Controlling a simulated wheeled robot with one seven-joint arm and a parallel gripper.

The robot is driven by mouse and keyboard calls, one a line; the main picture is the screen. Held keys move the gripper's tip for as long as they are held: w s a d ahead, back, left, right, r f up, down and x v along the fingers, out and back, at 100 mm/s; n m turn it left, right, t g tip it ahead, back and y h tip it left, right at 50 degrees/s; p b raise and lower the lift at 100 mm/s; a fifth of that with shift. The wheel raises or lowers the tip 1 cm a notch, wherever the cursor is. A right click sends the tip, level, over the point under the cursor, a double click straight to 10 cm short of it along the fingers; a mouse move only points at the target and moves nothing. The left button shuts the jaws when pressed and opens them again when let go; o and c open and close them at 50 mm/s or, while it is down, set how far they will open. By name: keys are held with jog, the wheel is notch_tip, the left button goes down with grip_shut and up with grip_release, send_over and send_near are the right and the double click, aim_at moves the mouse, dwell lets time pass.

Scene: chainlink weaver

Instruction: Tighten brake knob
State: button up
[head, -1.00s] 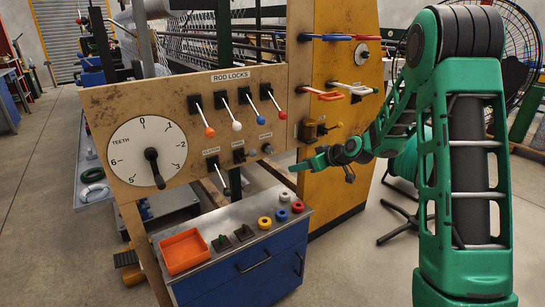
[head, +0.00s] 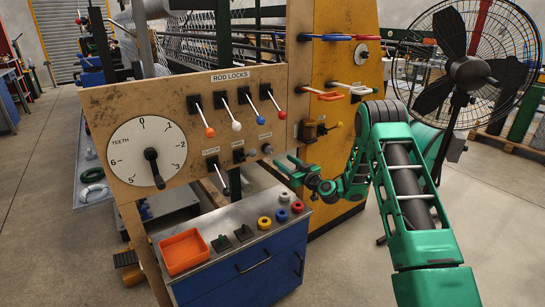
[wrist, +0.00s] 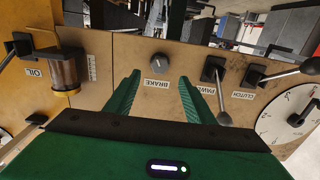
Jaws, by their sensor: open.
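The brake knob (head: 267,148) is a small dark round knob low on the worn tan panel, right of the pawl and clutch levers. In the wrist view the brake knob (wrist: 158,61) sits above its BRAKE label, with a pale mark on its face. My gripper (head: 283,162) is just right of and below the knob in the head view, its two green fingers spread. In the wrist view my gripper (wrist: 158,77) has one finger to each side of the knob's line, with nothing between them. The fingers look apart from the knob; the remaining depth is unclear.
The pawl lever (wrist: 214,80) and clutch lever (wrist: 285,74) stand close beside the knob. An oil cup (wrist: 65,72) is on the other side. A blue cabinet (head: 240,268) with an orange tray (head: 184,250) and several buttons stands below. A fan (head: 465,75) is behind my arm.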

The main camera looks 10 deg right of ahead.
aim_at(271, 151)
jog(key=x, duration=0.9)
jog(key=shift+w, duration=0.1)
jog(key=shift+d, duration=0.1)
jog(key=c, duration=1.1)
